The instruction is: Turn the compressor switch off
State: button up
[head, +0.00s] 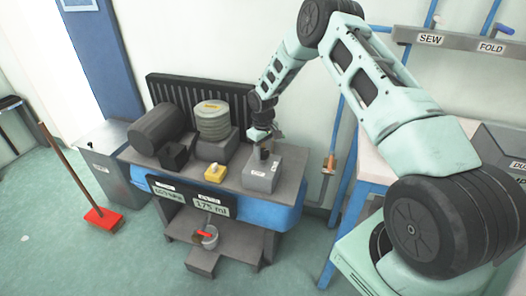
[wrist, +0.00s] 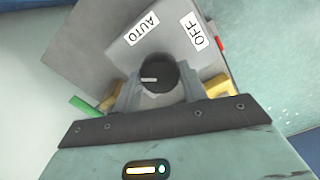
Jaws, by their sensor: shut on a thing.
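The compressor switch is a grey box (head: 262,177) on the right end of the bench. In the wrist view its round black knob (wrist: 160,72) shows a white pointer mark aimed to the picture's left. The AUTO label (wrist: 142,28) is above left of the knob and the OFF label (wrist: 198,38) above right; the mark points at neither squarely, but is on the AUTO side. My gripper (wrist: 158,86) is over the box from above, one grey finger on each side of the knob, closed on it. In the head view my gripper (head: 266,150) hides most of the knob.
The bench (head: 232,180) also carries a dark cylinder (head: 163,128), a round ribbed tank (head: 212,120) and a yellow button block (head: 215,173). Display panels (head: 188,195) hang at its front.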

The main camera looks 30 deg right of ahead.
aim_at(263, 151)
jog(key=n, duration=0.3)
jog(key=shift+n, duration=2.3)
jog(key=o, duration=1)
jog(key=shift+r, duration=0.1)
notch_tip(263, 151, up, 17)
jog(key=shift+r+b, duration=0.15)
jog(key=shift+b, duration=0.6)
